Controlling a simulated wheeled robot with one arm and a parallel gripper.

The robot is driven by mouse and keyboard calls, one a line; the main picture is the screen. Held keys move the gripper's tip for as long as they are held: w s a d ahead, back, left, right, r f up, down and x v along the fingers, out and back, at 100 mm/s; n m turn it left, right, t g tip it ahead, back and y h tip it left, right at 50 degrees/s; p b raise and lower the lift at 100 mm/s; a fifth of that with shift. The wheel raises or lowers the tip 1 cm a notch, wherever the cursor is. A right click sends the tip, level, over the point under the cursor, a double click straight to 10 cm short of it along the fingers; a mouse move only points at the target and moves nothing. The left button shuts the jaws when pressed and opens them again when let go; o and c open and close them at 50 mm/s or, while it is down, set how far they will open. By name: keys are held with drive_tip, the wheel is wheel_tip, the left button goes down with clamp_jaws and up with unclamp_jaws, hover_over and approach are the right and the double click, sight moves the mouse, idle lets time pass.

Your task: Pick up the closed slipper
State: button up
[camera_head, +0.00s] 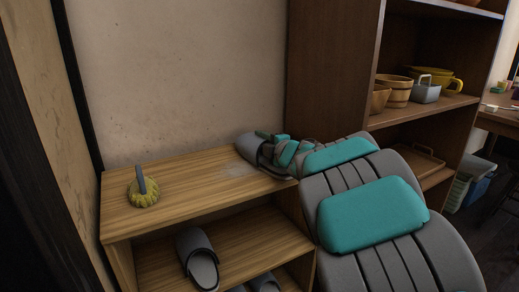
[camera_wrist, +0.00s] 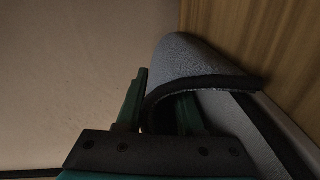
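A grey closed-toe slipper (camera_wrist: 200,62) with dark trim lies on top of the wooden shoe shelf, at its right end by the wall. It also shows in the head view (camera_head: 248,146), partly hidden by my gripper (camera_head: 268,146). In the wrist view my gripper (camera_wrist: 160,98) is open at the slipper's mouth. Its left finger stands outside the slipper's upper, on the wall side. Its right finger is inside the opening, with its tip hidden under the upper. The side edge of the upper lies between the fingers, and I see no firm squeeze.
Another grey slipper (camera_head: 197,262) is on the shelf (camera_head: 190,178) below. A tall dark cabinet (camera_head: 330,70) with baskets stands close on the right. The clay wall (camera_head: 180,80) is right behind.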

clamp_jaws()
drive_tip(key=shift+r, duration=0.1)
idle(0.6)
